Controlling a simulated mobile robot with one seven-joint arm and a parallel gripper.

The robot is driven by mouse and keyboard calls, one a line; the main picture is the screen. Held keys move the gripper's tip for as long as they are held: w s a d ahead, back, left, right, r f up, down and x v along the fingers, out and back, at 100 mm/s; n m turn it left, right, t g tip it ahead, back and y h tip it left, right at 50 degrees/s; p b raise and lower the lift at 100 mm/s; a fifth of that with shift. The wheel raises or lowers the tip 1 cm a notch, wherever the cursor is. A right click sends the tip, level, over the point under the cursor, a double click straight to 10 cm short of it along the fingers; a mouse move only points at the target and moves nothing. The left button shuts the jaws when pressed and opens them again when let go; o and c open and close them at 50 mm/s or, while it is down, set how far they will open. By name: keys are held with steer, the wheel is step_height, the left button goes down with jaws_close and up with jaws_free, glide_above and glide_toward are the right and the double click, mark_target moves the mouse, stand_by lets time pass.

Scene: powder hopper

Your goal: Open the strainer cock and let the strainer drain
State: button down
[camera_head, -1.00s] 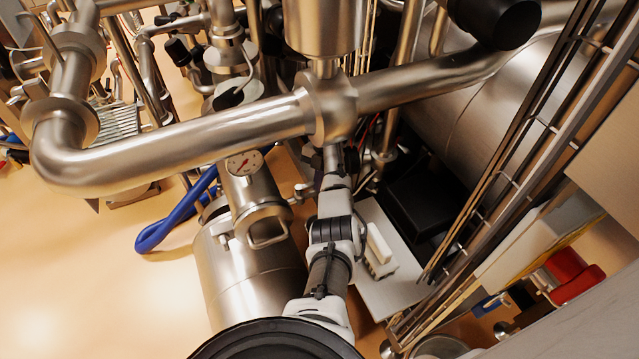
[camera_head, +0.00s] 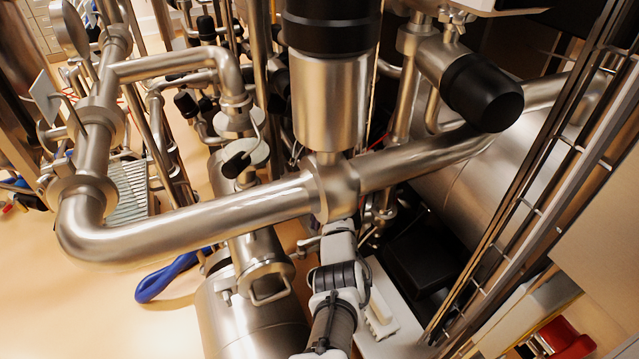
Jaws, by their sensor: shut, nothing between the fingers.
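A steel cylinder with a clamped end and loop handle (camera_head: 262,262), perhaps the strainer, slopes out from under the large horizontal pipe. A small fitting (camera_head: 307,243) shows to its right, near my arm. I cannot tell whether it is the strainer cock, or its position. My arm rises from the bottom centre, and its far end passes behind the pipe's round junction. My gripper is hidden there, so its fingers and any contact with a cock do not show. No draining liquid is visible.
The large steel pipe (camera_head: 200,215) crosses above my arm. A black-topped actuator (camera_head: 328,95) stands on its junction. A cable ladder (camera_head: 545,205) runs along the right. A white brush (camera_head: 378,312) lies on a pale plate. A blue hose (camera_head: 165,277) is on the floor at left.

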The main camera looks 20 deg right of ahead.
step_height(320, 180, up, 14)
steer(key=s+p, duration=0.1)
steer(key=p, duration=0.8)
steer(key=shift+s+d+p, duration=0.35)
steer(key=shift+s+p, duration=0.05)
